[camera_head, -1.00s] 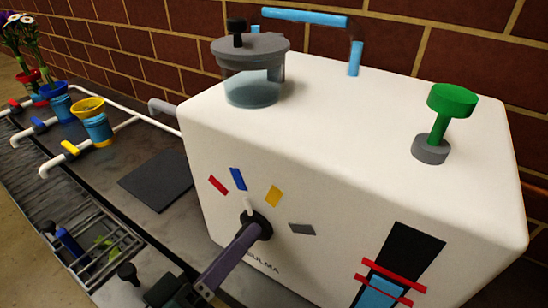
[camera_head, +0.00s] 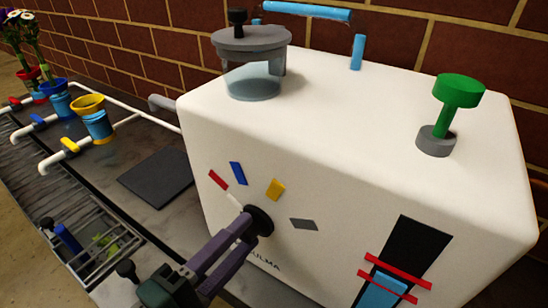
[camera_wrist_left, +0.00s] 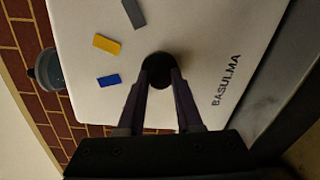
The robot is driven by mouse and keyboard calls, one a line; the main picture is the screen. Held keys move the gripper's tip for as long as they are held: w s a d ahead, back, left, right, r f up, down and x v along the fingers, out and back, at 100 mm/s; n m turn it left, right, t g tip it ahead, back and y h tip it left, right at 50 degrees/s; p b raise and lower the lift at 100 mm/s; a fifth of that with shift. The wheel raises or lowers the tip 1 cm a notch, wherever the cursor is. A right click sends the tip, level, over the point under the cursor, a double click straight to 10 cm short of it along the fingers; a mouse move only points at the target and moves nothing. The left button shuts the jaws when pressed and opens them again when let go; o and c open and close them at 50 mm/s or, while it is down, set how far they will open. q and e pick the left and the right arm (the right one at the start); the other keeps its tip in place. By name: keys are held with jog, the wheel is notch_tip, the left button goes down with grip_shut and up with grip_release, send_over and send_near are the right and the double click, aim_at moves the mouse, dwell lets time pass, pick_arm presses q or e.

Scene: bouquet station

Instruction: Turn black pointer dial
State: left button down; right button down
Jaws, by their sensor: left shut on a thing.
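The black pointer dial (camera_head: 259,217) is on the front of a white machine (camera_head: 330,130), with its white pointer (camera_head: 235,201) aimed up and left toward the red mark (camera_head: 218,180). Blue (camera_head: 238,173), yellow (camera_head: 275,189) and grey (camera_head: 303,224) marks fan out around it. My left gripper (camera_head: 246,226) reaches in from below, its purple fingers shut on the dial. The left wrist view shows the dial (camera_wrist_left: 158,66) between the fingertips (camera_wrist_left: 161,76); the pointer and red mark cannot be made out there.
A lidded glass jar (camera_head: 252,75) and a green knob (camera_head: 456,105) stand on the machine's top. A blue slider (camera_head: 379,290) with red bands is at its right front. Pipes with coloured pots, such as a yellow one (camera_head: 90,105), and a dark pad (camera_head: 156,178) lie left.

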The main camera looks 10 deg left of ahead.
pick_arm(q)
jog(key=shift+n, duration=0.3)
jog(key=c, duration=0.6)
grip_release()
jog(key=shift+s, duration=0.1)
jog(key=shift+s+a, duration=0.1)
jog(key=shift+s, duration=0.15)
jog(key=p+v, duration=0.3)
jog(key=v, duration=0.6)
jog(key=shift+s, duration=0.15)
jog(key=shift+r, duration=0.1)
